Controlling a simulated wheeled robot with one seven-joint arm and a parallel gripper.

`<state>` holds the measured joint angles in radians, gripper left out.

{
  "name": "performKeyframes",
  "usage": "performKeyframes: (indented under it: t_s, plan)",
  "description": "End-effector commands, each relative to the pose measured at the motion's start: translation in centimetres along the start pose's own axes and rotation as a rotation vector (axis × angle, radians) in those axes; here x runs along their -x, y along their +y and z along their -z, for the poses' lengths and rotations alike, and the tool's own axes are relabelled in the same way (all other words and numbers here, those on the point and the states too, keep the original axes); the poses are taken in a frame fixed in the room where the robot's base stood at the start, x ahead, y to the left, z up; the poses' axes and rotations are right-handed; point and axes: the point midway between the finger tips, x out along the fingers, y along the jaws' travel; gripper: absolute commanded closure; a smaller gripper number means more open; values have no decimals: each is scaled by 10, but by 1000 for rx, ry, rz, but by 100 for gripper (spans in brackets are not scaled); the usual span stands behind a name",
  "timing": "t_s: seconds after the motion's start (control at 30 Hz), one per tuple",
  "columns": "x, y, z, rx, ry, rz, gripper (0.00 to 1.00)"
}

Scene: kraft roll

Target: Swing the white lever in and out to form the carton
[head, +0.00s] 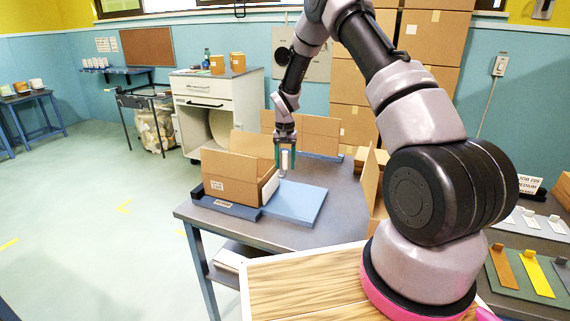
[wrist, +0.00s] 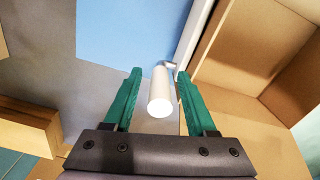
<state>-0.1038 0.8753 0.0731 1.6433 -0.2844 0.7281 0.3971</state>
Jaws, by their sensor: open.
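The white lever (wrist: 161,95) stands up between the two green fingers of my gripper (wrist: 158,90) in the wrist view, with a gap on each side. In the head view the white lever (head: 285,161) shows at the tips of my gripper (head: 285,155), beside the carton. My gripper is open around the lever and points down. The brown carton (head: 230,178) sits on the blue-grey fixture on the table, its flaps standing up. In the wrist view the carton (wrist: 240,70) is on the right, with its open inside showing. The lever's base is partly hidden.
A flat blue plate (head: 299,204) lies right of the carton on the grey table (head: 285,235). Flat cardboard (head: 318,134) stands behind. More cardboard (head: 374,185) stands at the table's right, close to my arm. A wooden-topped surface (head: 305,285) is in front.

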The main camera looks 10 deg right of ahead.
Motion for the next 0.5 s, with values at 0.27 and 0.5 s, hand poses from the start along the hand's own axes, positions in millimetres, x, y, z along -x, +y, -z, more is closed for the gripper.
performKeyframes:
  t_s: [0.27, 0.5]
  plan:
    - [-5, 0, 0, 0, 1, 1, 43]
    - [-5, 0, 0, 0, 1, 0, 100]
